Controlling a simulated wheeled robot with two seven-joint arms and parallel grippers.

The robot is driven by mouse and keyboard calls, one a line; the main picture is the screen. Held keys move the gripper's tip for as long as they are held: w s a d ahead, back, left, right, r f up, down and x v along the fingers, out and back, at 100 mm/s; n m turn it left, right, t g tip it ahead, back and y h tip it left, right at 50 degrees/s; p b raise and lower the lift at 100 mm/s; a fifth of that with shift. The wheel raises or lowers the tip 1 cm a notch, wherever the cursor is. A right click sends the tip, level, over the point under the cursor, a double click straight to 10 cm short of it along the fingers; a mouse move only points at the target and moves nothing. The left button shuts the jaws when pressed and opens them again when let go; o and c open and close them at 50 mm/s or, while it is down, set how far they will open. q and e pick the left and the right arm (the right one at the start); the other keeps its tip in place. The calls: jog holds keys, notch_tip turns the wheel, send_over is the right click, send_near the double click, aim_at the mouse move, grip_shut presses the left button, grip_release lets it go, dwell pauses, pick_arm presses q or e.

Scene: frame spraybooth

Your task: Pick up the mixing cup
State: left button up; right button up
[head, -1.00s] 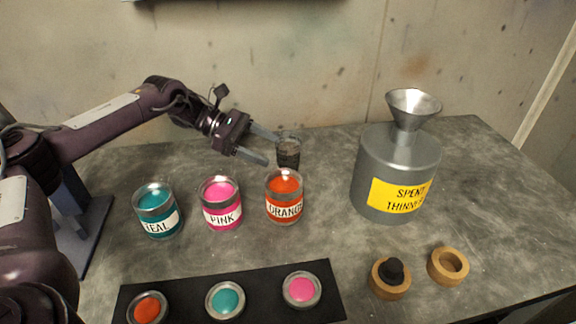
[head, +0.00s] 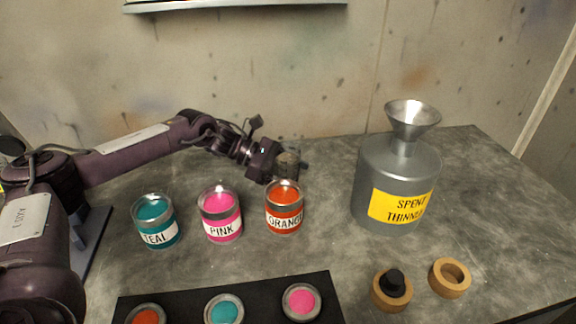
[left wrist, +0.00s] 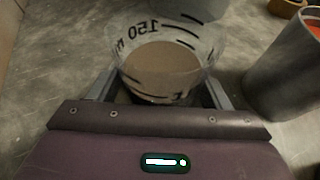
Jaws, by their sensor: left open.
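The mixing cup (head: 289,160) is a clear cup with dark markings, standing upright on the table behind the orange can. In the left wrist view the cup (left wrist: 165,62) shows "150" and graduation lines and holds a grey-brown liquid. My left gripper (head: 283,165) is at the cup, with its open fingers (left wrist: 160,95) reaching along either side of it. The fingertips are hidden by the cup in the left wrist view, and I cannot tell whether they touch it. My right gripper is not in view.
Teal (head: 155,221), pink (head: 221,214) and orange (head: 284,208) cans stand in front of the cup. A grey thinner can (head: 372,165) with a funnel (head: 411,118) is to the right. Wooden rings (head: 449,279) and a black mat (head: 262,290) with lids lie nearer.

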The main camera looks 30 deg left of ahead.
pick_arm(q)
jog(key=c, duration=1.1)
